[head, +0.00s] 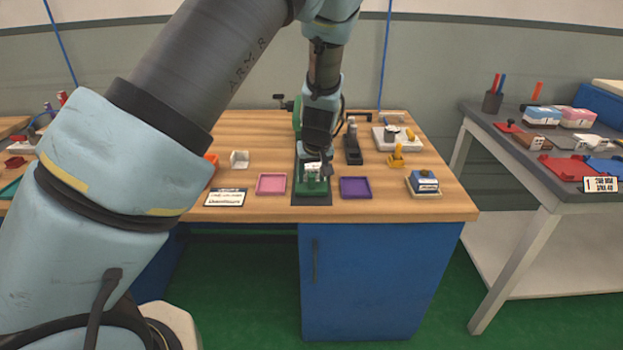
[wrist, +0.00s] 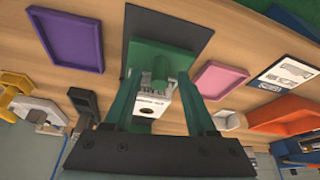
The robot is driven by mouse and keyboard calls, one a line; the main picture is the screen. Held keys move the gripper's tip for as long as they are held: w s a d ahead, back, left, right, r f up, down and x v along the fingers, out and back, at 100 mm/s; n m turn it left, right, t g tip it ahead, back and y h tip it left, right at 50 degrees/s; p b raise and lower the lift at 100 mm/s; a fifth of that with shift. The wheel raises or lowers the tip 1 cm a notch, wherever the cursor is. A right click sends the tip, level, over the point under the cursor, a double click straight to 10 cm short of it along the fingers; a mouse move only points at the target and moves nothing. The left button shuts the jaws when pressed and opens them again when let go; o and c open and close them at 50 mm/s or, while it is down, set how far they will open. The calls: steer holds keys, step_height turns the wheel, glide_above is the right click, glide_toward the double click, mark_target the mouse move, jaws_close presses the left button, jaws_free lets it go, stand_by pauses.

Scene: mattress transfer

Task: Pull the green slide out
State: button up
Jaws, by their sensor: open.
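The green slide (head: 312,187) is at the near end of a green fixture on a dark mat, at the front middle of the wooden bench. My gripper (head: 318,168) is above the slide, pointing down. In the wrist view my gripper (wrist: 160,80) is open, its fingers reaching toward the slide on either side of the white block. I cannot tell whether they touch anything. My wrist hides part of the fixture behind.
A pink tray (head: 271,184) lies left of the fixture and a purple tray (head: 355,188) right. A sign card (head: 226,198) and a blue-and-white block (head: 424,182) lie near the front edge. A grey table (head: 520,150) stands at the right.

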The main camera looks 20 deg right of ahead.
steer(key=b+v, duration=0.1)
steer(key=v, duration=0.8)
steer(key=shift+s+r, duration=0.2)
steer(key=shift+r, duration=0.05)
steer(key=w+a+n+g, duration=0.1)
steer(key=a+g, duration=0.1)
steer(key=a, duration=1.7)
steer(key=s+a, duration=0.4)
steer(key=a, duration=0.4)
steer(key=s+a+r, duration=0.1)
steer(key=s+a, duration=0.3)
steer(key=a, duration=0.5)
steer(key=shift+r+n+g+y, duration=0.3)
steer(key=shift+y, duration=0.1)
